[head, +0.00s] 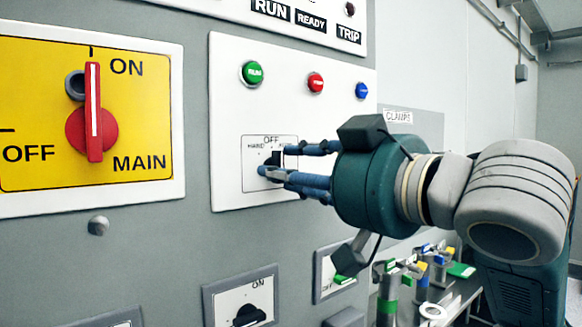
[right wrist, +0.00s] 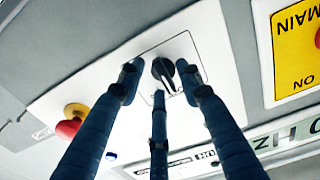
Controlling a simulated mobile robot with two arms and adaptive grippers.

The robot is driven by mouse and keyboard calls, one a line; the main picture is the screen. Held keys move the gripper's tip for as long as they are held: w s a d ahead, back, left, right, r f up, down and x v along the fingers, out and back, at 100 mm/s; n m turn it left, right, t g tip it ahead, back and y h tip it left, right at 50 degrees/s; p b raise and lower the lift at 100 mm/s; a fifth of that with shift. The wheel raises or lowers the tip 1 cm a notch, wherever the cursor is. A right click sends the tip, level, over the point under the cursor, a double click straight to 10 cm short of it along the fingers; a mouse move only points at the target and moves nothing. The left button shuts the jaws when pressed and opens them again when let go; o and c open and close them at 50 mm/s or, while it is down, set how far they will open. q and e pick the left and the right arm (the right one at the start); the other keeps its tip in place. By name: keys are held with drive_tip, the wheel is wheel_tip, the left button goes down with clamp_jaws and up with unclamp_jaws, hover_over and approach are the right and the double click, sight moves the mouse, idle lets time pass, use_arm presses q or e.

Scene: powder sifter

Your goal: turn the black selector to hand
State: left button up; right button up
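The black selector (head: 276,157) is on a small plate in the white panel, with OFF printed above it and HAND at its upper left. In the head view fingers partly cover it. In the right wrist view the selector (right wrist: 163,70) shows as a round dark knob with a white-marked pointer slanting down and right; I cannot tell which label it is at. My right gripper (head: 287,164) has its three blue fingers spread around the selector, close to the panel. In the right wrist view the fingers (right wrist: 160,88) stand apart with a gap beside the knob. My left gripper is not in view.
Green (head: 252,73), red (head: 316,82) and blue (head: 362,90) buttons sit above the selector. A red main switch (head: 92,125) on yellow is at left. Another black switch (head: 248,314) is below. A red-and-yellow button (right wrist: 72,120) shows in the right wrist view.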

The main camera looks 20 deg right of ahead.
clamp_jaws()
idle(0.3)
drive_tip(key=n+p, duration=0.2)
drive_tip(key=n, duration=0.1)
drive_tip(key=n+p, duration=0.1)
drive_tip(key=n, duration=0.1)
drive_tip(key=shift+r, duration=0.25)
drive_tip(key=shift+n+p, duration=1.1)
drive_tip(key=shift+n, duration=0.8)
drive_tip(key=shift+f, duration=0.1)
